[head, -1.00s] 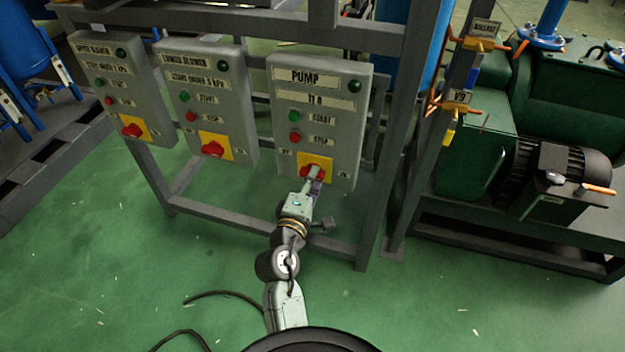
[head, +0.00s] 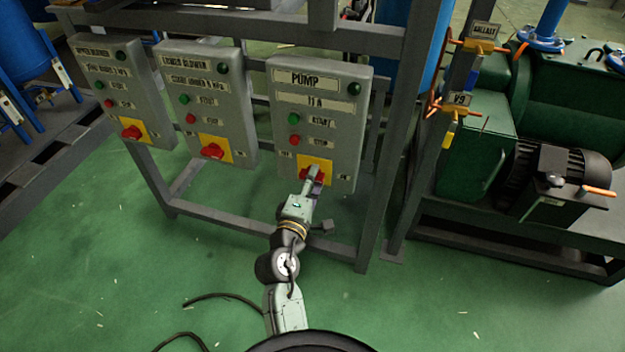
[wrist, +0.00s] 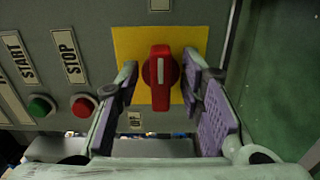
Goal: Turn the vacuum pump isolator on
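The pump isolator is a red rotary knob (wrist: 160,75) on a yellow plate (wrist: 124,44) in the wrist view. In the head view the red knob (head: 305,174) sits low on the grey box labelled PUMP (head: 319,120), partly hidden by my gripper (head: 315,177). In the wrist view my gripper (wrist: 158,90) is open, with one purple-padded finger on each side of the knob. Gaps show between both fingers and the knob. The knob's pale line runs along its handle, lengthwise in the wrist picture.
Green START (wrist: 41,106) and red STOP (wrist: 83,105) buttons are left of the knob in the wrist view. Two similar boxes, for the lower blower (head: 208,105) and upper blower (head: 122,90), stand left. A grey frame post (head: 385,150) is close on the right.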

